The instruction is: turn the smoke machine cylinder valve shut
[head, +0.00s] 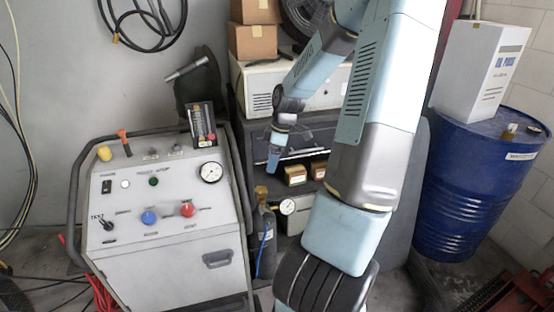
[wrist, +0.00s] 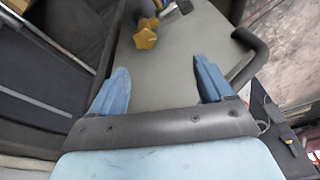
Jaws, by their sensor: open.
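The smoke machine (head: 165,235) is a grey cabinet at the left of the head view. A dark gas cylinder (head: 266,245) stands upright at its right side, with a brass-yellow valve (head: 261,192) on top. My gripper (head: 274,162) points down above the valve, apart from it. In the wrist view the yellow valve knob (wrist: 146,36) shows beyond the two blue fingers, left of the middle of the gap. My gripper also shows there (wrist: 162,82), open and empty. Most of the cylinder body is out of the wrist view.
A round gauge (head: 287,206) sits right of the valve. A shelf with small boxes (head: 296,175) is behind my gripper. The cabinet's dark tube handle (head: 240,180) runs close to the cylinder's left. A blue drum (head: 470,190) stands far right.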

